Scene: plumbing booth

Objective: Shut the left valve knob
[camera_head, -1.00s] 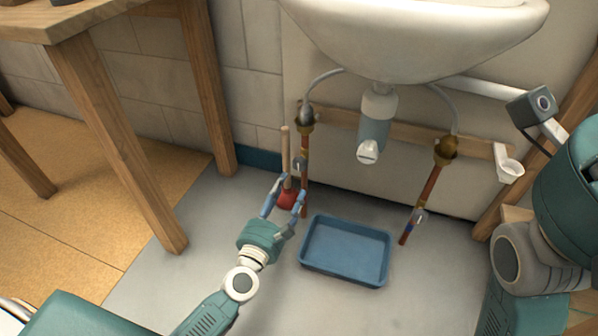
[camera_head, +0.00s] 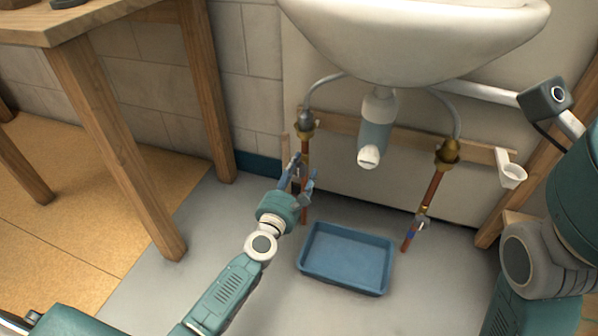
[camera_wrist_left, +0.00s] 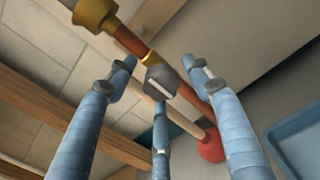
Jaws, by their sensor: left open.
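The left copper pipe (camera_head: 304,148) runs down from a brass fitting under the sink. In the left wrist view, the grey left valve knob (camera_wrist_left: 160,82) sits on this pipe (camera_wrist_left: 134,42). My left gripper (camera_head: 303,167) is open at the pipe and covers the knob in the head view. In the left wrist view my left gripper (camera_wrist_left: 160,68) has its fingers spread, with the knob between the two upper fingertips and the third finger below it. I cannot tell whether any finger touches the knob. My right gripper is out of view.
A red plunger (camera_wrist_left: 210,146) with a wooden handle stands right behind the left pipe. A blue tray (camera_head: 346,259) lies on the floor to the right. The right pipe (camera_head: 430,192) has its own valve. The sink (camera_head: 415,40) hangs above; a wooden table leg (camera_head: 120,150) is at left.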

